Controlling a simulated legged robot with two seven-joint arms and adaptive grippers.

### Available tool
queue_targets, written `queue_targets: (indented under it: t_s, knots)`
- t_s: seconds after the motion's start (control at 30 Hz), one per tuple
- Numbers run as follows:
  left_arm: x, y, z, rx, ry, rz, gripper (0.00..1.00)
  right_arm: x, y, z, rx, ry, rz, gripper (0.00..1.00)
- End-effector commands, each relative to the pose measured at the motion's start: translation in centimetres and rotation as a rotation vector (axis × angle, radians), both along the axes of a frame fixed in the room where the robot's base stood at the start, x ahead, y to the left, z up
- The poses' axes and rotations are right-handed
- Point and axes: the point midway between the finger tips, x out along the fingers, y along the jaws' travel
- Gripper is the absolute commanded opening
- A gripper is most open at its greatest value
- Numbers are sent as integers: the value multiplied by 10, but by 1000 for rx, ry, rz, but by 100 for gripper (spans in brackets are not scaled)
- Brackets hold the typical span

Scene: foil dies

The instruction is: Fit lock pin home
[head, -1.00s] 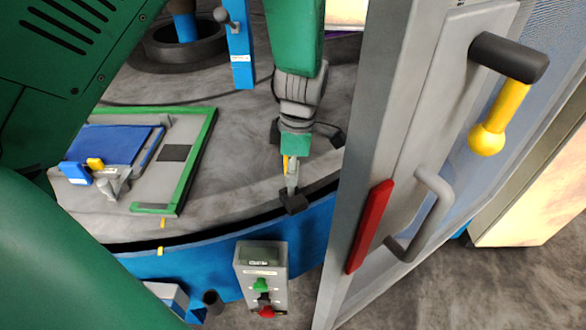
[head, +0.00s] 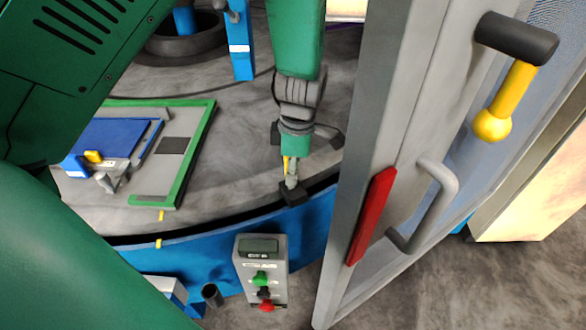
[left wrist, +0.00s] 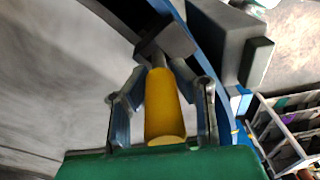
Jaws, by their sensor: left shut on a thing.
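The lock pin has a yellow handle (left wrist: 165,110) and a grey shaft. My left gripper (left wrist: 165,92) is shut on the handle, one finger on each side. The shaft points at a dark block (left wrist: 175,35) on the blue rim and meets it in the picture. I cannot tell how deep it sits. In the head view my left gripper (head: 294,160) hangs above the same block (head: 293,193), with a sliver of yellow handle (head: 286,164) showing. My right gripper is not in view.
A grey door frame (head: 375,150) with a red strip and grey handle stands close on the right. A control box (head: 262,280) stands in front. A green-edged board (head: 195,150) lies on the grey table at left.

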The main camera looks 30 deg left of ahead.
Motion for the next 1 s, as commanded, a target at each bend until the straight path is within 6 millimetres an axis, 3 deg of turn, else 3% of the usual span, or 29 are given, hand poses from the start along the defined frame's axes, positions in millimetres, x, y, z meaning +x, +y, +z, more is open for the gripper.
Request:
queue_targets:
  t_s: [0.87, 0.9, 0.93, 1.0]
  knots:
    - [0, 0, -22, 0, 0, 0, 0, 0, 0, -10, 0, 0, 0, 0]
    - [0, 0, -22, 1, -1, 0, 30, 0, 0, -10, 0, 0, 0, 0]
    - [0, 0, -22, 1, -1, 0, 41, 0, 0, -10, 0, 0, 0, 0]
    - [0, 0, -22, 1, -1, 0, 44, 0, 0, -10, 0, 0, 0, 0]
